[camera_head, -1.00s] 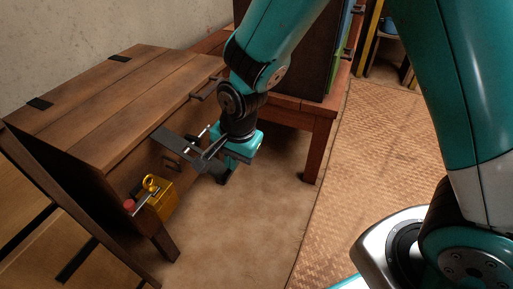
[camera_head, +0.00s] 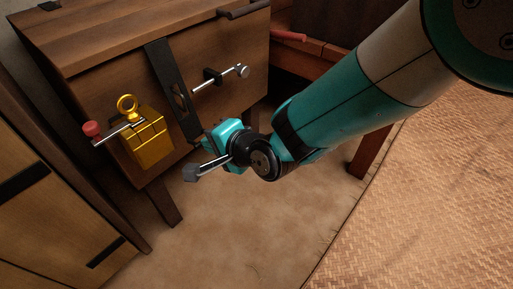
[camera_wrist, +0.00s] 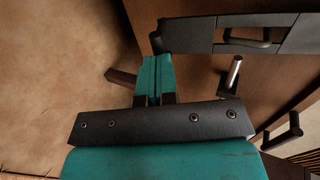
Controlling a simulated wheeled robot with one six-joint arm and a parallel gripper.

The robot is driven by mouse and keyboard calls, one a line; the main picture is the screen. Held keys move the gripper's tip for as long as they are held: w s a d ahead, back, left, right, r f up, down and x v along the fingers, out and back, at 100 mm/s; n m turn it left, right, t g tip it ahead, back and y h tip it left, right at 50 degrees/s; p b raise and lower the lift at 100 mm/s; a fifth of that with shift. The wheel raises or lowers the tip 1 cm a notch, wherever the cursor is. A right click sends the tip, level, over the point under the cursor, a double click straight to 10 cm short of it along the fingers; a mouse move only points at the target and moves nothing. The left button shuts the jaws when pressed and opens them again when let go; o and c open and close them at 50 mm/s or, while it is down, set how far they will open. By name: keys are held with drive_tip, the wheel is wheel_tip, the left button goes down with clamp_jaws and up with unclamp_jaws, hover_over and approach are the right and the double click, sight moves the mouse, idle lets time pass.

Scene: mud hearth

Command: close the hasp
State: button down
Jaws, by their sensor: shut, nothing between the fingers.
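The hasp (camera_head: 163,68) is a dark metal strap lying down along the front of the wooden chest (camera_head: 112,87). In the wrist view the hasp (camera_wrist: 286,37) runs across the top right, and a dark staple loop (camera_wrist: 250,43) shows at its slot. The loop appears to stand through the slot. My gripper (camera_head: 213,134) is beside the hasp's lower end, in front of the chest. In the wrist view my gripper (camera_wrist: 156,62) is shut and empty, its tips close to the hasp's free end. I cannot tell whether they touch.
A silver pin in a black bracket (camera_head: 213,75) sticks out right of the hasp. A yellow padlock (camera_head: 148,140) with a ring and a red-ended rod (camera_head: 92,129) is on the chest's left front. A low wooden table (camera_head: 372,148) stands right; the floor (camera_head: 240,225) in front is clear.

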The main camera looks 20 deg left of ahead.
sight(196, 136)
drive_tip(key=a+f+y+b, duration=0.1)
drive_tip(key=a, duration=0.1)
drive_tip(key=w+a+y+b, duration=0.1)
drive_tip(key=w+a+f+t+y+b, duration=0.1)
drive_tip(key=a+b, duration=0.1)
drive_tip(key=shift+a+f, duration=0.3)
drive_tip(key=shift+a, duration=0.05)
drive_tip(key=shift+r, duration=0.1)
